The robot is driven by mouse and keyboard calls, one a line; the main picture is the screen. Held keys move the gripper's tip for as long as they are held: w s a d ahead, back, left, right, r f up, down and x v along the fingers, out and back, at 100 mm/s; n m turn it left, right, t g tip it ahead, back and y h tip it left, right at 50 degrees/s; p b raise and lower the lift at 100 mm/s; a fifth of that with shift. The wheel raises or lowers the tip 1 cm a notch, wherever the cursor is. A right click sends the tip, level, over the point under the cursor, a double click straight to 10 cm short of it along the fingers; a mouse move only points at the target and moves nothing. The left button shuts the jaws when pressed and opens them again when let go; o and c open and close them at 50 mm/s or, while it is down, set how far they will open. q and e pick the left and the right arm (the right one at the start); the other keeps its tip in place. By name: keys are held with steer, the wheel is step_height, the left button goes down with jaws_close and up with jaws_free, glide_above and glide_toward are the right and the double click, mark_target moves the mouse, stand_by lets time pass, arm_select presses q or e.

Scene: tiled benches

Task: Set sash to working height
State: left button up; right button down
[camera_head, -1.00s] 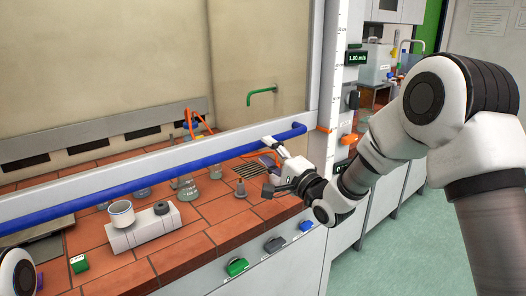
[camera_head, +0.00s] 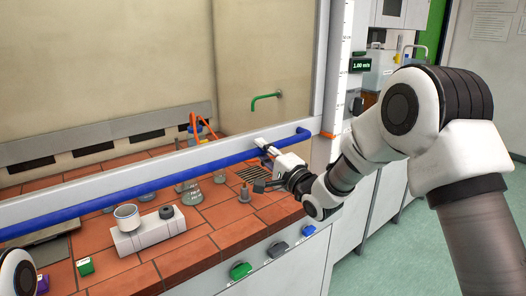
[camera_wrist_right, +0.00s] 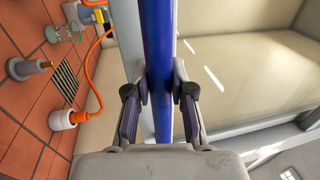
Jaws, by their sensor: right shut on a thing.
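The sash is a large clear pane in a pale frame. Its bottom rail carries a long blue handle bar (camera_head: 150,182), which hangs above the tiled bench, leaving a gap. My right gripper (camera_head: 262,146) is shut on the bar near its right end. In the right wrist view the blue bar (camera_wrist_right: 158,50) runs between the two fingers of the right gripper (camera_wrist_right: 159,95). An orange mark (camera_head: 328,135) on the right post is about level with the bar's right end. A green display (camera_head: 360,65) on the post appears to read 1.00 m/s. My left gripper is out of view.
Coloured switches (camera_head: 240,270) line the front edge. Floor at right is clear.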

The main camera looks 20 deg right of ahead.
step_height(320, 180, up, 19)
steer(key=p, duration=1)
steer(key=shift+a+p, duration=0.1)
steer(key=shift+p, duration=0.25)
steer(key=c, duration=1.2)
jaws_free()
steer(key=shift+o, duration=1)
steer(key=shift+a, duration=0.15)
steer(key=shift+s+a+r, duration=0.1)
steer(key=shift+a, duration=0.05)
steer(key=v, duration=1.2)
